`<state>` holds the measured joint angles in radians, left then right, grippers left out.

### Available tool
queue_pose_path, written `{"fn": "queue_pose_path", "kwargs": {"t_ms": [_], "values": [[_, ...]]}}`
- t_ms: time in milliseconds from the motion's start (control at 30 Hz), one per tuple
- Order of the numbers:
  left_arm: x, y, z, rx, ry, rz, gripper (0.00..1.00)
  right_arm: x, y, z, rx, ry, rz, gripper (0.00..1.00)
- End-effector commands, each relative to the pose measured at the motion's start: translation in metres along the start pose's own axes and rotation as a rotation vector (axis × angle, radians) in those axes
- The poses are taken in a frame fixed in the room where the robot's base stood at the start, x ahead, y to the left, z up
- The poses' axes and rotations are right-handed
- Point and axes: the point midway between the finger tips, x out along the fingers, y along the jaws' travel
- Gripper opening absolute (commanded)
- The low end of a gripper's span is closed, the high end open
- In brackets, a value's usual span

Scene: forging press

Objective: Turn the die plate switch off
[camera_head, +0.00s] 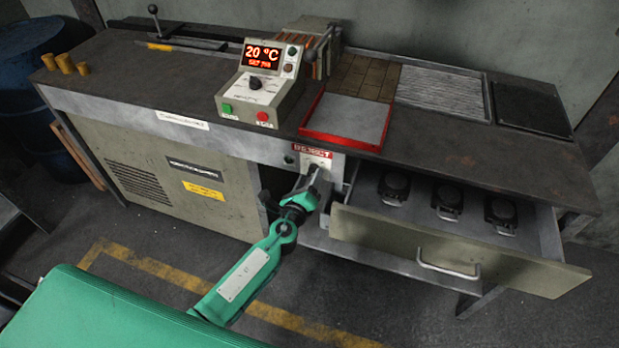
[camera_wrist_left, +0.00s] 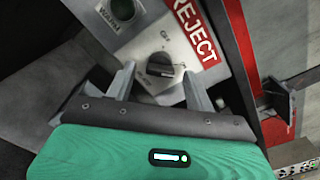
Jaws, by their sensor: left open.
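A dark rotary switch (camera_wrist_left: 160,65) sits on a pale panel in the bench's front face, which shows in the head view (camera_head: 318,157) under a red label. In the left wrist view my left gripper (camera_wrist_left: 159,80) is open, one finger on each side of the knob. I cannot tell whether the fingers touch it. My right gripper is not in view.
An open drawer (camera_head: 462,252) with several dark round pieces juts out at right. A control box (camera_head: 262,88) reading 20 °C and a red-rimmed tray (camera_head: 304,131) stand above on the bench.

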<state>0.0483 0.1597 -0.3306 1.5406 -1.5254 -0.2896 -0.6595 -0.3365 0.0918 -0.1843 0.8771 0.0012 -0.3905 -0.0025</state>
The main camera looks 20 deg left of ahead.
Motion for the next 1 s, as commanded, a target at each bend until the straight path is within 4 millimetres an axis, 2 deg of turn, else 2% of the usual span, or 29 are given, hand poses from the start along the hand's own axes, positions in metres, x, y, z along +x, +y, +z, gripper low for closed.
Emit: {"fn": "queue_pose_path", "kwargs": {"t_ms": [367, 467, 600, 1000], "values": [[0.0062, -0.0001, -0.0001, -0.001, 0.0, 0.0, 0.54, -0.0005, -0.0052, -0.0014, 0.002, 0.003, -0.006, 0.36], [0.0061, -0.0001, -0.0002, -0.001, 0.0, 0.0, 0.38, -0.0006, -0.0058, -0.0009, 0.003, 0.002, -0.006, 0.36], [0.006, -0.0001, -0.0002, -0.001, 0.0, 0.0, 0.11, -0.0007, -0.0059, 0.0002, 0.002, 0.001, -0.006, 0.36], [0.0057, 0.0012, -0.0015, -0.065, 0.0, 0.0, 0.1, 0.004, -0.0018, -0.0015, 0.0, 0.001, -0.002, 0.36]]}}
